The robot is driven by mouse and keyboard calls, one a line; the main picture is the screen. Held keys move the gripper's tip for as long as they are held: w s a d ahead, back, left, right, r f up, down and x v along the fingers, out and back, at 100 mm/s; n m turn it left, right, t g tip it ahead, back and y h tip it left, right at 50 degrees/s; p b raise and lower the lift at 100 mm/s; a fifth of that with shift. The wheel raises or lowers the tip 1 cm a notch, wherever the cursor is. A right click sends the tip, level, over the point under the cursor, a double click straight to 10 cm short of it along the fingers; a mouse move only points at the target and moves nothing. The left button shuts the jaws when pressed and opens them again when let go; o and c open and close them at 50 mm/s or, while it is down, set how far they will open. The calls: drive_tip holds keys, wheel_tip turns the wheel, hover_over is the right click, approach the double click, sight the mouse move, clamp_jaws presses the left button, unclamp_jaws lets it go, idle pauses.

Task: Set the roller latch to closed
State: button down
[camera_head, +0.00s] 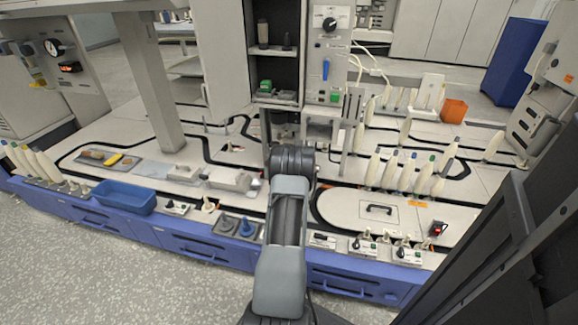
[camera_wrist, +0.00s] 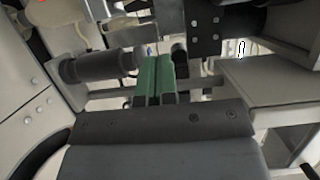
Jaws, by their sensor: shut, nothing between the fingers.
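My gripper (camera_wrist: 155,80) shows in the wrist view with its two green fingers together and nothing between them. A dark cylinder with a grey collar (camera_wrist: 95,66), which looks like a roller, lies just left of the fingertips. I cannot tell whether it is part of the roller latch, or whether the fingers touch it. In the head view my arm reaches to the base of the grey machine (camera_head: 327,112) and hides the fingertips. No roller latch or its setting can be clearly made out there.
The machine panel carries a blue handle (camera_head: 326,70), a black knob (camera_head: 330,24) and a green button (camera_head: 335,98). A cabinet door (camera_head: 222,55) stands open on the left. Several cream bobbins stand at the right. A blue tray (camera_head: 124,197) sits at the front left.

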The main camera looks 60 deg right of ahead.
drive_tip(key=s+a+p, duration=0.3)
drive_tip(key=s+a, duration=0.1)
drive_tip(key=a, duration=0.8)
drive_tip(key=w+a+r+n+y+p, duration=0.25)
drive_tip(key=w+a+r+p, duration=0.25)
drive_tip(key=r, duration=0.3)
drive_tip(key=w+a+r+n+y+p, duration=0.2)
drive_tip(key=w+a+r+n+p, duration=0.25)
drive_tip(key=r, duration=0.35)
drive_tip(key=w+a+r+n+g+y+p, duration=0.1)
drive_tip(key=w+a+r+n+y+p, duration=0.1)
drive_tip(key=a+r+n+p, duration=0.4)
drive_tip(key=w+a+r+n+y+p, duration=0.1)
drive_tip(key=w+a+r+y+p, duration=0.15)
drive_tip(key=a+r, duration=0.55)
drive_tip(key=s+a+r+n+g+y+p, duration=0.1)
drive_tip(key=s+a+r+n+y+p, duration=0.1)
drive_tip(key=a+r+n+p, duration=0.35)
drive_tip(key=s+a+r+n+g+y+p, duration=0.1)
drive_tip(key=s+a+r+n+p, duration=0.15)
drive_tip(key=a+r, duration=0.5)
drive_tip(key=s+a+r+n+g+y+p, duration=0.1)
drive_tip(key=s+a+r+n+g+p, duration=0.1)
drive_tip(key=s+a, duration=0.4)
drive_tip(key=s+a+r+n+g+y+p, duration=0.1)
drive_tip(key=s+a+r+n+g+p, duration=0.1)
drive_tip(key=s+a+r+n+p, duration=0.2)
drive_tip(key=shift+s+a+r+n+y+p, duration=0.35)
drive_tip(key=shift+s+a+n+p, duration=0.25)
drive_tip(key=shift+s+a, duration=0.5)
